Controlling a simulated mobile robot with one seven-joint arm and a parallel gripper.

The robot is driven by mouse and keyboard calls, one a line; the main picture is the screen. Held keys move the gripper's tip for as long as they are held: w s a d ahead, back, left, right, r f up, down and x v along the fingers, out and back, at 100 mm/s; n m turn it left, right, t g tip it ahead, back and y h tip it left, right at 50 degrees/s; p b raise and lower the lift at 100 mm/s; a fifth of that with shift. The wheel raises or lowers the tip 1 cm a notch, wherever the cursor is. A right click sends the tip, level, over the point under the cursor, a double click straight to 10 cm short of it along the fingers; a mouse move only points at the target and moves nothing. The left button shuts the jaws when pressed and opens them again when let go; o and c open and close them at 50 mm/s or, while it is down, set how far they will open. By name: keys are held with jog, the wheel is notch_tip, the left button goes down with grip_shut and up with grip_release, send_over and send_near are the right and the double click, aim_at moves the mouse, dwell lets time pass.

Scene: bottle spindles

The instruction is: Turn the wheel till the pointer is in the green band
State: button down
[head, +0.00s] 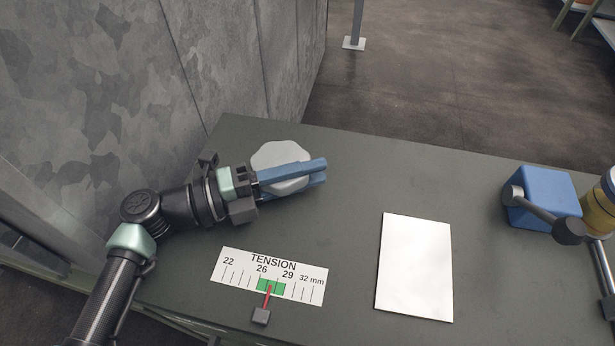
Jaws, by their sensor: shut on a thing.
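The wheel (277,153) is a light grey lobed disc on the dark grey bench top, at the upper middle left. My gripper (320,172) reaches in from the left, its blue fingers across the wheel and shut on it. The fingers and wrist hide part of the wheel. The white tension scale (233,276) lies nearer the front, marked from 22 to 32 mm. Its green band (279,287) lies between about 26 and 29. The red pointer (267,298) rises from a small dark block, and its tip is over the green band, left of its middle.
A blank white sheet (414,268) lies right of the scale. A blue box with a dark-knobbed lever (543,196) stands at the right, beside a yellow cylinder (601,210). A grey wall (200,60) rises at the left. The bench between wheel and box is clear.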

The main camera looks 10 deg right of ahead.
dwell(0.3)
jog(key=c, duration=0.7)
grip_release()
